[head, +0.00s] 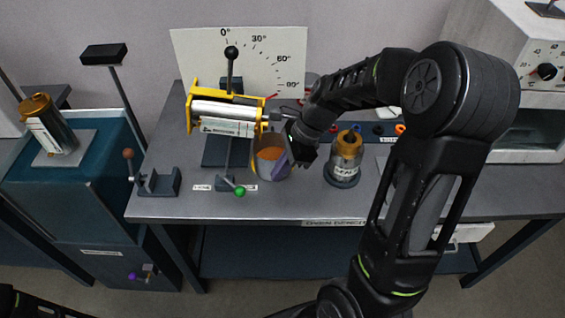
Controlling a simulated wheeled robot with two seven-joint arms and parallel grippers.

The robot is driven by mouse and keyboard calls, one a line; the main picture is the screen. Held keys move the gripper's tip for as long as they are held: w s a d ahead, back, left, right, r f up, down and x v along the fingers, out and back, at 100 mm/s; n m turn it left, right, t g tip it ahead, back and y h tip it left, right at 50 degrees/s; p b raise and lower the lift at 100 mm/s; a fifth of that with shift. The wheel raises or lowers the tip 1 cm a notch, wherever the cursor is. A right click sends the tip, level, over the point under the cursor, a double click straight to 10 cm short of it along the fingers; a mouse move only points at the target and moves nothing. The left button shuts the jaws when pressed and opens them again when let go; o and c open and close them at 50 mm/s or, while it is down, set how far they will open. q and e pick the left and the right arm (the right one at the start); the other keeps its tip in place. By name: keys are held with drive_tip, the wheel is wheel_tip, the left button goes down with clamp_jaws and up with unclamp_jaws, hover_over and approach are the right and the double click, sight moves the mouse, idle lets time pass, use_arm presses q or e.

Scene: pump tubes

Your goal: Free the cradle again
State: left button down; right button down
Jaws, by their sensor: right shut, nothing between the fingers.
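The cradle is a yellow frame (192,112) on a dark stand on the bench, in the middle left of the head view. A silver tube with a white label (225,118) lies across it, nearly level. A lever with a black knob (231,53) stands upright behind it, near the 0° mark of the white angle plate (285,45). A green-knobbed handle (239,191) is at the stand's foot. My right gripper (298,158) is shut and empty, to the right of the cradle, beside a cup with orange contents (270,154). Its fingertips are hard to make out. My left gripper is out of view.
Another gold-capped container (50,125) stands on the teal cabinet (95,185) at left. A small clamp (160,182) sits at the bench's left end. The bench front (290,205) is mostly clear.

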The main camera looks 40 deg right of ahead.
sight(239, 191)
drive_tip(key=x, duration=0.5)
drive_tip(key=shift+a+f, duration=0.15)
drive_tip(key=shift+f, duration=0.15)
drive_tip(key=a, duration=0.1)
drive_tip(key=w+a+r+p, duration=0.1)
drive_tip(key=a, duration=0.1)
drive_tip(key=shift+w, duration=0.2)
drive_tip(key=shift+w+a, duration=0.15)
drive_tip(key=shift+a, duration=0.1)
drive_tip(key=shift+a, duration=0.1)
